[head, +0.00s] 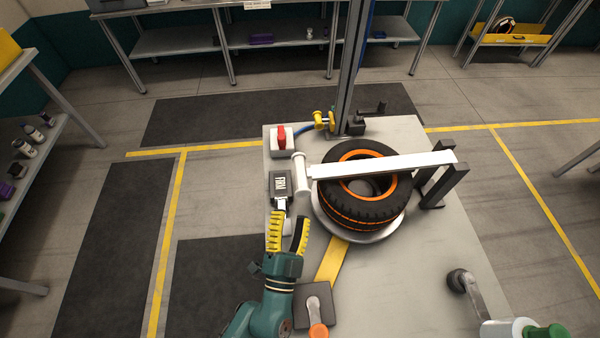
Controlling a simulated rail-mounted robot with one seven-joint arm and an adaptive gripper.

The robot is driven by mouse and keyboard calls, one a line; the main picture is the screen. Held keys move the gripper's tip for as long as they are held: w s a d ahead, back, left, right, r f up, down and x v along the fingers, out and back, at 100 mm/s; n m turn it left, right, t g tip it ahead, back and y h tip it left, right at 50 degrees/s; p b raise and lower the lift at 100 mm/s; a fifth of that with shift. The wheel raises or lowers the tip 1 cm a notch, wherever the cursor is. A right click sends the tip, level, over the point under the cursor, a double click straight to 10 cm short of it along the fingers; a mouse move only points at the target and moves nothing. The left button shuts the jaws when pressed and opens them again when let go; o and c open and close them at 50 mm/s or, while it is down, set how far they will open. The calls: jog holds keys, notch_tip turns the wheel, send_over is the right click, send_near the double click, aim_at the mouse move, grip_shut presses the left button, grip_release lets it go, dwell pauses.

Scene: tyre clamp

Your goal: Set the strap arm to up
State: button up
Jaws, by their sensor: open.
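The strap arm (385,165) is a white bar lying across the top of the tyre (362,212). Its left end joins a white upright hinge post (301,178), and its right end is at a dark forked bracket (440,187). The tyre is black with an orange rim and lies flat on a round metal plate (340,228). My gripper (288,219) is open and empty-looking, left of the tyre and on the near side of the hinge post. Its fingers point away from me, towards a dark labelled box (281,184) with a pale piece below it.
A red switch (282,136) and a yellow fitting (323,121) with a blue hose stand behind the hinge post. A tall column (352,70) rises at the table's back. A crank handle (462,284) is at the right. The table's (425,255) right part is mostly clear.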

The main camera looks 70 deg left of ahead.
aim_at(299, 171)
jog(key=x, duration=1.1)
jog(key=shift+w+a+r+b, duration=0.1)
jog(key=shift+w+a+b, duration=0.2)
jog(key=shift+b, duration=0.1)
grip_shut()
jog(key=shift+s, duration=0.1)
